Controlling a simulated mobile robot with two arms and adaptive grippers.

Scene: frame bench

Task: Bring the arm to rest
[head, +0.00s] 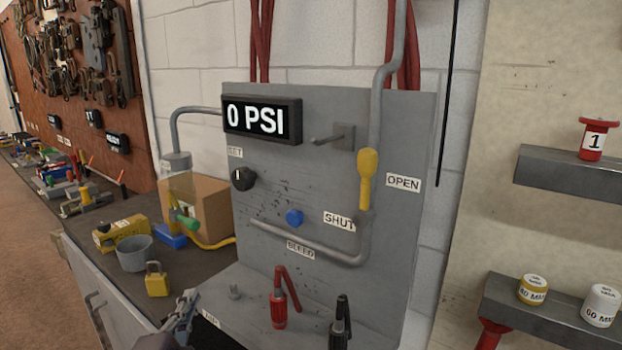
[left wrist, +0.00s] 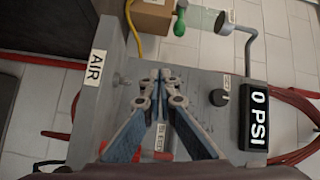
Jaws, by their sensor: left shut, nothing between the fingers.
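My left gripper (head: 188,300) shows at the bottom of the head view, low in front of the grey air panel (head: 330,110). In the left wrist view its two fingers (left wrist: 161,76) meet at the tips, shut with nothing between them. The rest of the left arm is mostly out of the picture. My right gripper shows in neither view. The panel's display (head: 262,121) reads 0 PSI.
A black knob (head: 243,179) and a blue button (head: 294,217) sit on the panel. A red fitting (head: 278,310) and a black one (head: 339,325) stand near its base. A yellow padlock (head: 156,280), grey cup (head: 134,252) and cardboard box (head: 200,207) crowd the bench to the left.

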